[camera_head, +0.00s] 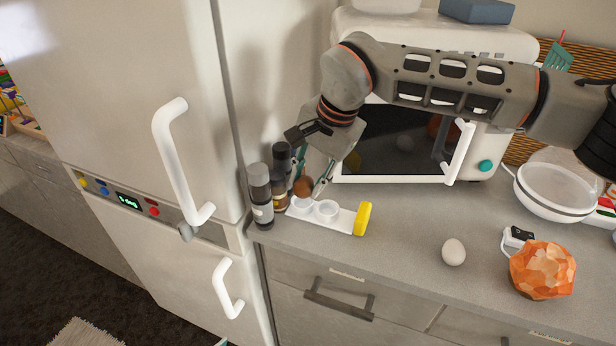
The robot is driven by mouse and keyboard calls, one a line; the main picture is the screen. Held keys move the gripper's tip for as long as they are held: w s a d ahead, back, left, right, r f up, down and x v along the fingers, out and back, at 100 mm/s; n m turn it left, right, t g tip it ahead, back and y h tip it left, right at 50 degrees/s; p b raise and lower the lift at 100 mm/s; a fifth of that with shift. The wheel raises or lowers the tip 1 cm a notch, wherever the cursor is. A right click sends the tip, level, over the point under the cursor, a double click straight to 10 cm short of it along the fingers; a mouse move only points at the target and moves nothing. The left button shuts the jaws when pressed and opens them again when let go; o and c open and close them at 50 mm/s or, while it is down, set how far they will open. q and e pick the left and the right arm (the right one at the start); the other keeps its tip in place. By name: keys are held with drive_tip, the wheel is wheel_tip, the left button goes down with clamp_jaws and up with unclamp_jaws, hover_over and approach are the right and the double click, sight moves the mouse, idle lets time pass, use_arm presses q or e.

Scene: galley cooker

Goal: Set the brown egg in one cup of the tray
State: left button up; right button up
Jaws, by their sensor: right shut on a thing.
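The brown egg (303,187) is between the fingertips of my right gripper (312,186), which is shut on it. It is at the left end of the white tray (341,220), over or at its leftmost cup; I cannot tell whether it touches the cup. The tray lies on the counter with a yellow end piece (362,218) at its right. Another cup (326,210) beside the egg looks empty. A white egg (453,252) lies on the counter to the right. My left gripper is not in view.
Several bottles (260,195) stand close to the left of the tray, beside the fridge (140,110). A microwave (400,145) stands behind. An orange faceted lamp (541,270) and a white bowl (555,192) are at the right. The counter between tray and white egg is clear.

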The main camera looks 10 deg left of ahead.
sight(328, 209)
drive_tip(key=shift+f+b, duration=0.5)
drive_tip(key=shift+f, duration=0.85)
idle(0.6)
drive_tip(key=o, duration=0.8)
drive_tip(key=shift+c, duration=0.2)
